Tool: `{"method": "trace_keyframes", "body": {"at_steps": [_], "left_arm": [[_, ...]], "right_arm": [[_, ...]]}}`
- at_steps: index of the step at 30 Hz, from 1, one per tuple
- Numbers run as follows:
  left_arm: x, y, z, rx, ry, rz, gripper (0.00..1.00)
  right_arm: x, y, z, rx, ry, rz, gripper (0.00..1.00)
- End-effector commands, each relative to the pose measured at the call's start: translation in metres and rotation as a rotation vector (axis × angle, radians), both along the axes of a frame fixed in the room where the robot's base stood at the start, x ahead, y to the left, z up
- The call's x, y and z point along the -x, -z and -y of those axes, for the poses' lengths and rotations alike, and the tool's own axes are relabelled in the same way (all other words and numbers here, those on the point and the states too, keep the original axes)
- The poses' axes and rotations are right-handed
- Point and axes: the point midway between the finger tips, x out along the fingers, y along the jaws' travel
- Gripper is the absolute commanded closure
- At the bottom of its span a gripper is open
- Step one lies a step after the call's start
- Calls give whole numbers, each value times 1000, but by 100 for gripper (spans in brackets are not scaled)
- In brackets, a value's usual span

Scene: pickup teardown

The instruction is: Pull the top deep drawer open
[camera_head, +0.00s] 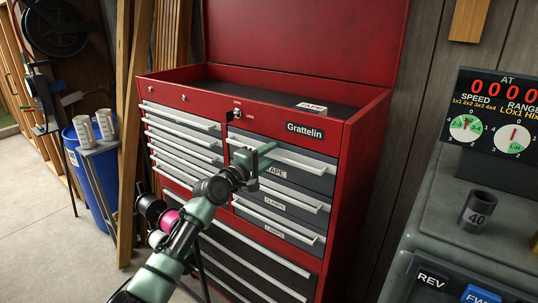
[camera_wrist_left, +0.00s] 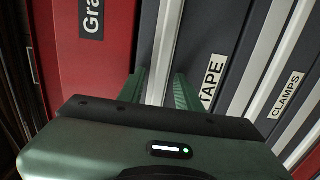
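The red tool chest (camera_head: 345,200) stands in the middle of the head view with its lid up. Its top deep drawer (camera_head: 318,178), dark grey with a TAPE label, is at the upper right below the Grattelin plate and looks closed. A pale bar handle (camera_head: 300,160) runs along its top edge. My left gripper (camera_head: 264,157) is at the left part of this handle. In the left wrist view its two green fingers (camera_wrist_left: 160,88) stand apart, one on each side of the handle (camera_wrist_left: 168,50). Contact cannot be made out. My right gripper is not in view.
Below are the CLAMPS drawer (camera_wrist_left: 285,98) and other closed drawers. A column of shallow drawers (camera_head: 180,140) is to the left. A grey bench machine (camera_head: 440,220) with a socket (camera_head: 478,210) stands at right. A blue bin (camera_head: 90,165) and cable spools (camera_head: 152,210) are at left.

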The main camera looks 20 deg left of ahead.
Motion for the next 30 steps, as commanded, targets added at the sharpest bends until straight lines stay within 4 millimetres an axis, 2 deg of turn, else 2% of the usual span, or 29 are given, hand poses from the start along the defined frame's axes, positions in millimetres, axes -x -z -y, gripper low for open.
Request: {"method": "trace_keyframes", "body": {"at_steps": [5, 6, 9, 10, 30], "left_arm": [[0, 0, 0, 0, 0, 0, 65], [0, 0, 0, 0, 0, 0, 68], [0, 0, 0, 0, 0, 0, 96], [0, 0, 0, 0, 0, 0, 100], [0, 1, 0, 0, 0, -1, 100]], "right_arm": [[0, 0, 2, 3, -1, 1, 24], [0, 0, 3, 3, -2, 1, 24], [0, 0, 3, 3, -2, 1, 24], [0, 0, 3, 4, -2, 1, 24], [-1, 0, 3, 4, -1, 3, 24]]}}
